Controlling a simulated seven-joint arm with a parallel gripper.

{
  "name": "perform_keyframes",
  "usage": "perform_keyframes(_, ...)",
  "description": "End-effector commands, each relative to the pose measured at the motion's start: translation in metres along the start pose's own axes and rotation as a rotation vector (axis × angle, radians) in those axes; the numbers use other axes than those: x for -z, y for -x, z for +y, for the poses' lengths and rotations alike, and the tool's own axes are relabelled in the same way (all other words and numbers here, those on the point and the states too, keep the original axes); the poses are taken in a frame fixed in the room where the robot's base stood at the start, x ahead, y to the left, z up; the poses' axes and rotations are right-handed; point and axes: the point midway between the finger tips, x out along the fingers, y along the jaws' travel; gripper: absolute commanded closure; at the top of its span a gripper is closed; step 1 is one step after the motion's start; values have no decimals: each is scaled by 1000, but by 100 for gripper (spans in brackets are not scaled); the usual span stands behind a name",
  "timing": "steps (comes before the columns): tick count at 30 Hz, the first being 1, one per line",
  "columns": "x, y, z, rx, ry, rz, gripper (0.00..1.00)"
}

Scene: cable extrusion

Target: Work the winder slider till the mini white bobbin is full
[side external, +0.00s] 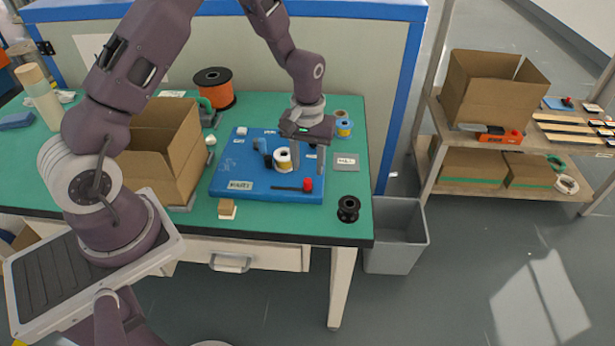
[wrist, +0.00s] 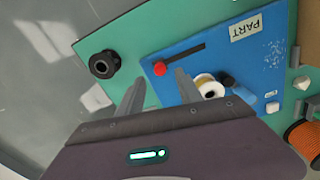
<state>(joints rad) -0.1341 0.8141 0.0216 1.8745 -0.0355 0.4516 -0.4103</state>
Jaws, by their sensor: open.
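The blue winder board (side external: 225,172) lies on the green table. Its slider has a red knob (side external: 308,184) at the right end of a dark slot (side external: 286,188); the knob also shows in the wrist view (wrist: 159,68). The white bobbin (side external: 283,160) stands on the board behind the slot, with a yellow band around it; it also shows in the wrist view (wrist: 208,87). How full it is, I cannot tell. My gripper (side external: 307,165) is open and empty above the board's right side. In the wrist view its fingertips (wrist: 161,78) appear on either side of the knob, apart from it.
A black spool (side external: 348,208) stands near the table's front right corner. An open cardboard box (side external: 160,150) is left of the board. A large orange spool (side external: 215,88) stands behind. A grey bin (side external: 395,240) is on the floor at right.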

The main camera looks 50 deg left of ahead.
Motion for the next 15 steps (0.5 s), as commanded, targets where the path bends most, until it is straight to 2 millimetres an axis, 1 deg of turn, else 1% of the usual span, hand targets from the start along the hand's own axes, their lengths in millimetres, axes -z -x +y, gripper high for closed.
perform_keyframes(1,-1,-11,-1,2,0,-5,58)
perform_keyframes(3,-2,-25,0,2,-1,-5,58)
perform_keyframes(6,-2,-40,0,1,-2,-4,58)
perform_keyframes(10,-1,-50,0,0,-3,-2,58)
perform_keyframes(15,-1,-51,0,0,-3,-1,58)
